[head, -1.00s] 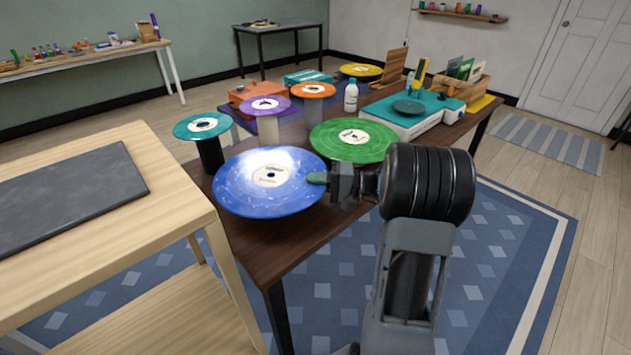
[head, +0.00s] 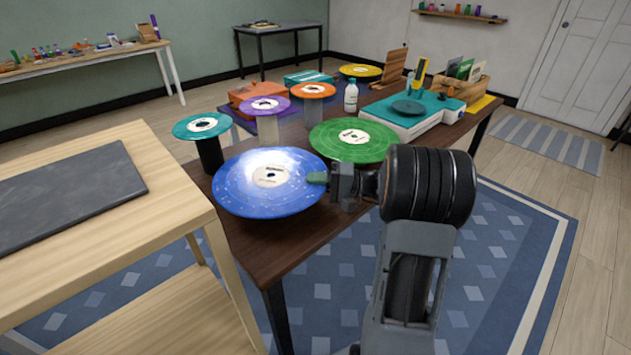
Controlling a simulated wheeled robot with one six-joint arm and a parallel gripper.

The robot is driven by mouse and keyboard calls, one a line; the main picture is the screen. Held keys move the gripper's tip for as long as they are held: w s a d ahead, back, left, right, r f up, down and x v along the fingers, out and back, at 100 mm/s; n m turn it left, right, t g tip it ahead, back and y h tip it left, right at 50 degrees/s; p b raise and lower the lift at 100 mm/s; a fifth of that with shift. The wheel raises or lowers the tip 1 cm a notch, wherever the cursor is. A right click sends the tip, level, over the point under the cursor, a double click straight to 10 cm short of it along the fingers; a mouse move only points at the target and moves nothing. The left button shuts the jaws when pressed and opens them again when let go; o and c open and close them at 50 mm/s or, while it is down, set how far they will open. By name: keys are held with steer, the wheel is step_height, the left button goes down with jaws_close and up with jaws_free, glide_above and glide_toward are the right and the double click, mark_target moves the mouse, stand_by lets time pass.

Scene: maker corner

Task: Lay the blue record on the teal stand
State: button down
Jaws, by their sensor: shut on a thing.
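The blue record (head: 245,199) is a large disc with a pale label, near the front left of the dark table. My gripper (head: 318,178) is shut on its right edge. What lies under the record is hidden. I cannot tell whether it touches anything below. I cannot surely tell which thing is the teal stand. A small teal disc (head: 188,129) with a white label sits on a dark post behind and left of the blue record. A teal-topped white box (head: 395,117) with a round dark teal platter (head: 408,107) stands at the table's right.
A green record (head: 340,152) lies close behind the blue one. Purple (head: 254,105), orange (head: 313,90) and yellow (head: 360,70) discs stand farther back, with a white bottle (head: 351,97). A light wooden table (head: 170,185) stands close at left. Bare dark tabletop (head: 250,237) shows in front.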

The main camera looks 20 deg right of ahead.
steer(key=shift+f+b, duration=0.45)
steer(key=shift+f, duration=0.1)
steer(key=c, duration=1.5)
jaws_free()
steer(key=shift+c, duration=0.2)
steer(key=shift+b+v, duration=0.35)
steer(key=shift+v, duration=5.15)
